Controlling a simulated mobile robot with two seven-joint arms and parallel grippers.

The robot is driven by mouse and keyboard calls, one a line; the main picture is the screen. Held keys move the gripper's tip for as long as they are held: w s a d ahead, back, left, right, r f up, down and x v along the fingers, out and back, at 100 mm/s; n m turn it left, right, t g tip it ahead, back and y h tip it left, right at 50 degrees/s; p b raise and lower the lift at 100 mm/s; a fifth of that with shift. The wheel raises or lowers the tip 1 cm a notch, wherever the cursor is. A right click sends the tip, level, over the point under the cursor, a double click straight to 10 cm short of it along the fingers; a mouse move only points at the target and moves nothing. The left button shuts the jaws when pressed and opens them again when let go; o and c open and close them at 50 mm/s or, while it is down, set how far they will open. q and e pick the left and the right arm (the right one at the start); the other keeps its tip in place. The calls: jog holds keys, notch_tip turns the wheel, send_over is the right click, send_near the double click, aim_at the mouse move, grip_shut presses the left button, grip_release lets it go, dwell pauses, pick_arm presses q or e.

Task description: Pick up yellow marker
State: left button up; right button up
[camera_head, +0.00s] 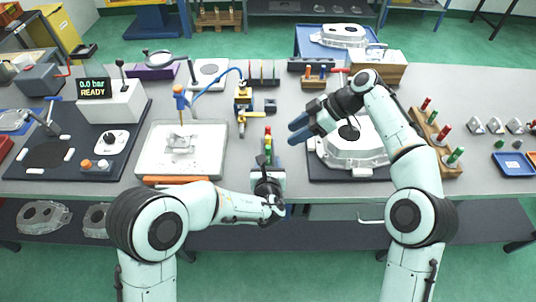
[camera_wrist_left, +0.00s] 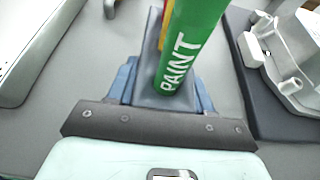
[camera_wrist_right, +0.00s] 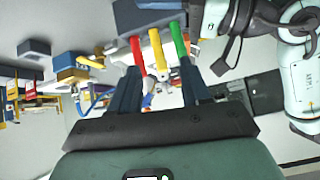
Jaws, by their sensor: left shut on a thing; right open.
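A dark grey holder (camera_wrist_right: 146,16) carries a red marker (camera_wrist_right: 138,52), a yellow marker (camera_wrist_right: 158,50) and a green marker (camera_wrist_right: 180,42) in a row. My left gripper (camera_head: 268,176) is shut on this holder, at the table's front edge. In the left wrist view the green marker, lettered PAINT, is nearest and mostly hides the yellow marker (camera_wrist_left: 163,38). My right gripper (camera_head: 299,129) is open and empty, to the right of the markers. In the right wrist view its fingers (camera_wrist_right: 160,88) point towards the markers, with the yellow one between them in the picture.
A silver casting (camera_head: 352,148) sits on a dark mat just right of the markers. A white tray (camera_head: 215,165) with a small part lies left. A wooden rack (camera_head: 432,140) of coloured markers stands right. A yellow and blue tool (camera_head: 243,98) stands behind the markers.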

aim_at(269, 141)
jog(key=s+a+r+m+t+h, duration=0.45)
jog(key=a+m+h, duration=0.3)
jog(key=m, duration=0.55)
jog(key=x, duration=0.4)
jog(key=d+x, duration=0.1)
jog(key=x, duration=0.6)
jog(key=shift+w+d+f, duration=0.1)
jog(key=shift+w+f, duration=0.25)
jog(key=shift+w, duration=0.1)
grip_shut()
